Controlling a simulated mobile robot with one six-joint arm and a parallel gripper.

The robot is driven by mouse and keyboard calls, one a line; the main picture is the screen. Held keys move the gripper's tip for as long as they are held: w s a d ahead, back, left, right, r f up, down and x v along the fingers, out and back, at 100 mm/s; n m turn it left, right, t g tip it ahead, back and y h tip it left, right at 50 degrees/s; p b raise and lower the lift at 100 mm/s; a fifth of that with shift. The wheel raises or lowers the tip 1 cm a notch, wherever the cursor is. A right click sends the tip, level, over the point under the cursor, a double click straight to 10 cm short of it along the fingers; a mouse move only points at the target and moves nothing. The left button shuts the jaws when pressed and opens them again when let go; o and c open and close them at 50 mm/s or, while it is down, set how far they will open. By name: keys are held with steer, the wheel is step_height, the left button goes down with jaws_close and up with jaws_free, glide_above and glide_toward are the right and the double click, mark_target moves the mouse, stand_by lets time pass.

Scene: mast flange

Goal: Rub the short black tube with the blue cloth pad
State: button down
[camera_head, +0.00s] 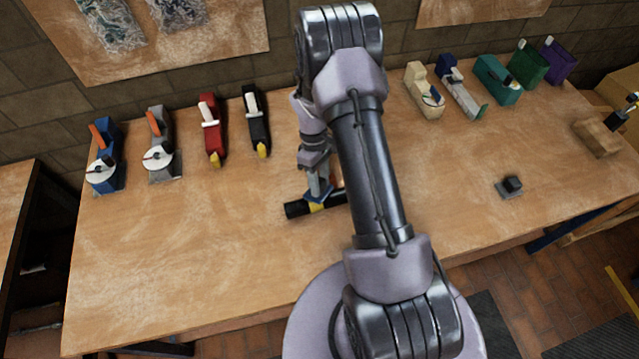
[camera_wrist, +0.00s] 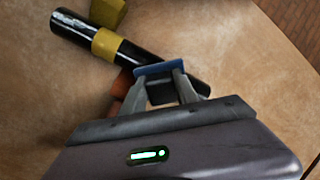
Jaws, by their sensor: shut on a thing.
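The short black tube (camera_head: 296,210) lies on the wooden table in front of my gripper, its right part hidden behind my arm. In the wrist view the tube (camera_wrist: 75,27) has a yellow band and runs from upper left toward the lower right. My gripper (camera_wrist: 162,92) is shut on the dark block of the blue cloth pad (camera_wrist: 160,68). The pad lies over the tube, just right of the yellow band; whether it touches cannot be told for sure. In the head view my gripper (camera_head: 319,190) points down at the tube, with the blue pad (camera_head: 313,198) beneath it.
An orange piece (camera_wrist: 122,84) and a yellow piece (camera_wrist: 107,11) lie close to the tube. A dark block on a grey pad (camera_head: 510,188) sits to the right. Several coloured tool-like items stand along the table's back. The table (camera_head: 190,250) is clear at front left.

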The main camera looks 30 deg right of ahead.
steer(key=p+v, duration=0.2)
steer(key=v, duration=0.2)
steer(key=shift+r, duration=0.1)
steer(key=p+v, duration=0.2)
steer(key=v, duration=0.1)
steer(key=shift+w+r, duration=0.1)
steer(key=shift+w, duration=0.05)
stand_by(0.4)
steer(key=shift+b+x, duration=2)
steer(key=shift+x, duration=1.3)
steer(key=shift+b+x, duration=0.65)
steer(key=shift+x, duration=0.35)
steer(key=shift+a, duration=0.1)
